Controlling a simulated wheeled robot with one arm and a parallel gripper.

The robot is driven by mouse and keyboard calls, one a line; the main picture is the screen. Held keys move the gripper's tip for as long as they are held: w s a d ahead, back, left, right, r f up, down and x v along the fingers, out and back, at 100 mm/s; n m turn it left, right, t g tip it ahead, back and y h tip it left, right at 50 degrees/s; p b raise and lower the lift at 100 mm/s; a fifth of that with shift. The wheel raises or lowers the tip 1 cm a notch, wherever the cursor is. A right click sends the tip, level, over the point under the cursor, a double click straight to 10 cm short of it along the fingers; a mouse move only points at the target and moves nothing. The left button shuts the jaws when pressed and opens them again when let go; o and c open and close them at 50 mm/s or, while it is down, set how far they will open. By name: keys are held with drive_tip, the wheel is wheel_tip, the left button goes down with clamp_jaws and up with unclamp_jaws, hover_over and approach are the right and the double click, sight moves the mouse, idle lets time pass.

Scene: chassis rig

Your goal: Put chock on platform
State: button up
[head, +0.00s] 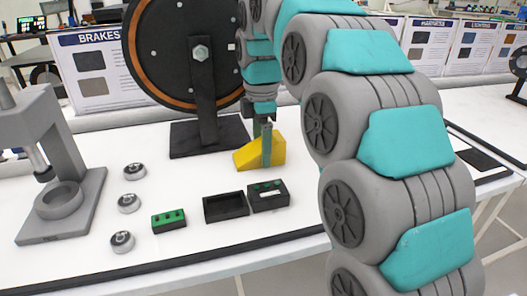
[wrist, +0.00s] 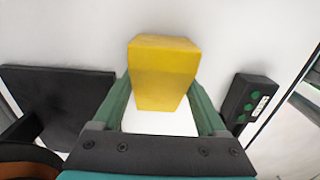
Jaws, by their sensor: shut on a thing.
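The yellow wedge-shaped chock (head: 248,157) is at the middle of the white table, right of the wheel stand's black base (head: 208,137). My gripper (head: 266,145) comes down over it from above. In the wrist view the chock (wrist: 165,62) sits between the two green fingers of my gripper (wrist: 162,85), which are shut on it. I cannot tell whether its underside touches the table. No thing is clearly marked as the platform; a flat dark plate (head: 480,158) lies at the table's right side.
A black open tray (head: 226,207), a black block with green buttons (head: 268,196) and a green block (head: 168,221) lie in front. Several round metal parts (head: 129,203) and a grey press (head: 60,190) stand left. A large wheel (head: 165,45) rises behind.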

clamp_jaws()
drive_tip(key=shift+r, duration=0.1)
drive_tip(key=shift+r, duration=1.6)
drive_tip(key=shift+s+r, duration=0.1)
drive_tip(key=shift+r, duration=0.05)
drive_tip(key=s, duration=0.5)
drive_tip(key=s+r+b, duration=0.1)
drive_tip(key=s, duration=0.4)
drive_tip(key=s+b, duration=0.1)
drive_tip(key=s, duration=0.4)
drive_tip(key=shift+s+a+r, duration=0.15)
drive_tip(key=shift+s+a, duration=0.2)
drive_tip(key=shift+s, duration=0.05)
drive_tip(key=shift+a, duration=0.1)
